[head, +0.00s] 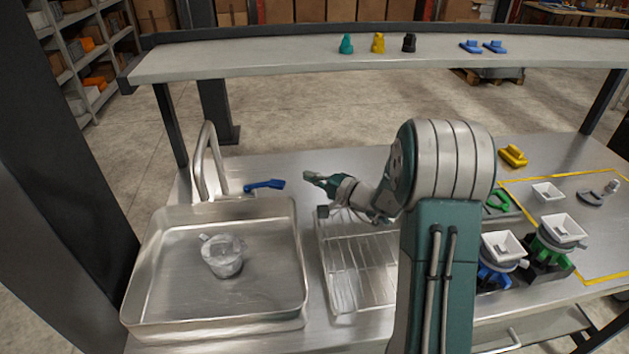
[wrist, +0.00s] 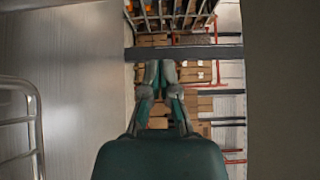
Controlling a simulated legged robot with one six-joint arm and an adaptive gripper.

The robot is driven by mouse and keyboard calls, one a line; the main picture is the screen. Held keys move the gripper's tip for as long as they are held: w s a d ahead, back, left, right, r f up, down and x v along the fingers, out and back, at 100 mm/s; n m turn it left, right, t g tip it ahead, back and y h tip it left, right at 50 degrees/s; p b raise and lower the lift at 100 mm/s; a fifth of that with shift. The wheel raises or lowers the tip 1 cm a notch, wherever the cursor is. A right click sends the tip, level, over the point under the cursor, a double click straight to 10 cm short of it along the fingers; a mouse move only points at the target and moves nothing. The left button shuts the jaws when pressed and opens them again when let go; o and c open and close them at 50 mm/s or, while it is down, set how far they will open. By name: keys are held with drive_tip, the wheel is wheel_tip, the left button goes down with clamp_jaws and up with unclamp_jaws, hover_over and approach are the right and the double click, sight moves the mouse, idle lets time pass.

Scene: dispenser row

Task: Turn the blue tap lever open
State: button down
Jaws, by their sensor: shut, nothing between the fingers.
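The blue tap lever (head: 266,186) lies flat behind the sink's right rear corner, to the right of the curved metal spout (head: 208,150). My gripper (head: 308,177) is to the right of the lever in the head view, its fingertips pointing left toward the lever's free end. A small gap shows between fingertips and lever, so they look apart. In the wrist view my gripper (wrist: 160,72) has its fingers together with nothing between them. The lever is not visible in the wrist view.
The metal sink (head: 290,270) holds a clear jug-like vessel (head: 224,262). A wire rack (head: 350,285) stands right of the sink, under my arm. Dispensers with white hoppers (head: 562,228) stand at the right. A raised shelf (head: 270,56) with small coloured parts runs along the back.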

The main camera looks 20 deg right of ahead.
sight(264, 186)
drive_tip(key=shift+w+a, duration=0.15)
drive_tip(key=shift+a, duration=0.8)
drive_tip(key=shift+w+a, duration=0.2)
drive_tip(key=shift+a, duration=0.75)
drive_tip(key=shift+w+a, duration=0.15)
drive_tip(key=shift+a, duration=0.8)
